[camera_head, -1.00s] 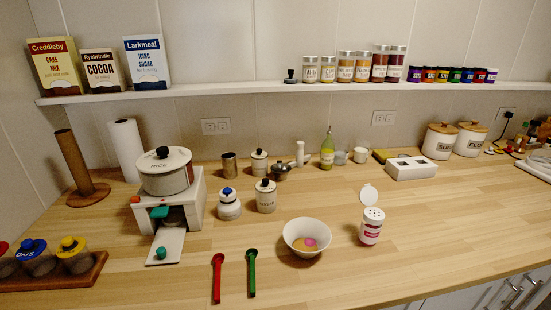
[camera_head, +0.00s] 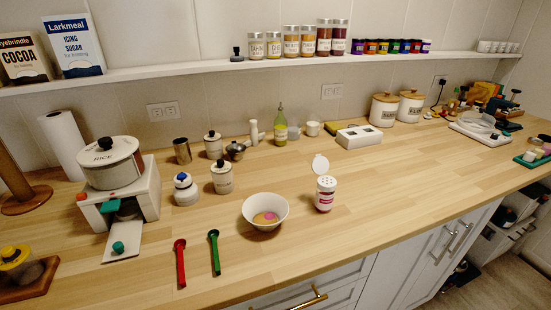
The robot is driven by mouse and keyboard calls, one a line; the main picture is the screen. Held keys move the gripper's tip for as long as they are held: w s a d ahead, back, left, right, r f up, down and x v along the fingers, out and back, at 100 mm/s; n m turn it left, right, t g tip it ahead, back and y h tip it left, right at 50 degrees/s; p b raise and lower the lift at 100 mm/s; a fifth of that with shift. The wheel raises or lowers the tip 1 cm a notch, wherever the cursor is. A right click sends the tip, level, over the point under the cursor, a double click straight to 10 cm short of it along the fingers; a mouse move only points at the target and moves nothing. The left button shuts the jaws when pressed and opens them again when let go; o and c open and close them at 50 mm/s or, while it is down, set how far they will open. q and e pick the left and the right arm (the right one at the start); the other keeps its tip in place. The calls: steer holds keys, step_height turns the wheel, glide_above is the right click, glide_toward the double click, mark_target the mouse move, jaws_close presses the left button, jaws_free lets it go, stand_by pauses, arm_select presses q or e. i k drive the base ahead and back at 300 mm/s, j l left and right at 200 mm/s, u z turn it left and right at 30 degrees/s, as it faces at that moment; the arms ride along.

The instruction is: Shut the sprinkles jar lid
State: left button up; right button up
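The sprinkles jar (camera_head: 325,195) is a small white jar with a pink label. It stands upright on the wooden counter, right of the white bowl. Its round white lid (camera_head: 320,164) is flipped up and open at the back, and the perforated top shows. Neither of my grippers shows in the head view.
A white bowl (camera_head: 265,211) with something pink and tan in it stands just left of the jar. A green spoon (camera_head: 215,252) and a red spoon (camera_head: 180,263) lie farther left. A white box (camera_head: 358,137) stands behind. The counter right of the jar is clear.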

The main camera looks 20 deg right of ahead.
mark_target(319, 165)
steer(key=i+z, duration=0.15)
steer(key=z, duration=0.7)
steer(key=k+j+z, duration=0.1)
steer(key=j+z, duration=0.2)
steer(key=z, duration=0.15)
steer(key=k+j+z, duration=0.15)
steer(key=z, duration=0.3)
steer(key=k+j+z, duration=0.2)
steer(key=z, duration=0.3)
steer(key=k+j+z, duration=0.2)
steer(key=z, duration=0.25)
